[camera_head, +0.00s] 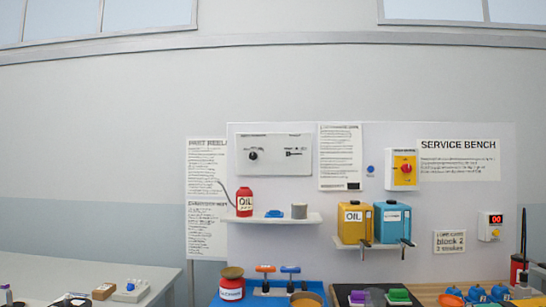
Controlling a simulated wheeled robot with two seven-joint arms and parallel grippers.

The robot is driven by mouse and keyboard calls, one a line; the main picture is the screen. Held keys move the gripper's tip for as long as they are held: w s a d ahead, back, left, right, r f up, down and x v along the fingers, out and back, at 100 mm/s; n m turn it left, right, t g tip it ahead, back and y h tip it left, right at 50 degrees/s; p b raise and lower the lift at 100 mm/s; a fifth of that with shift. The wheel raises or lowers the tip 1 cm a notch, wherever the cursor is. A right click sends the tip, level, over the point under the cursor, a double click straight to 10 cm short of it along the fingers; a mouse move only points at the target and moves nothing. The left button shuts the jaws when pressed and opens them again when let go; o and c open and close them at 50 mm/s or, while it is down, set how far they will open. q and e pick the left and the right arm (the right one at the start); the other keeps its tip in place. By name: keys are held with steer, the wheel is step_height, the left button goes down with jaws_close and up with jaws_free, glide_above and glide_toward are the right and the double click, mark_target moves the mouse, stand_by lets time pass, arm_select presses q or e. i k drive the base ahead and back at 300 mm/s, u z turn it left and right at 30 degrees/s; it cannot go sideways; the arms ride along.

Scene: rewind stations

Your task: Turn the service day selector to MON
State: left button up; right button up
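A pale panel (274,168) is mounted on the white backboard, left of centre. It carries a round black knob (253,156) on its left half and a small dark fitting (293,153) on its right half. The lettering around the knob is too small to read, so I cannot tell which day it points to. A yellow-fronted box with a red rotary knob (405,168) hangs further right; its marks are also unreadable. Neither of my grippers is in view.
A shelf (310,220) below the panel holds a red oil can (244,202). Yellow (353,221) and blue (391,223) containers stand right of it. Below, the bench holds a blue mat, tools, a red tin (231,289) and several coloured parts. A grey table (60,272) stands left.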

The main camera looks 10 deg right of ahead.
mark_target(254, 156)
steer(key=z, duration=0.45)
steer(key=k, duration=1.05)
steer(key=u, duration=0.45)
steer(key=i, duration=1.5)
steer(key=z, duration=0.9)
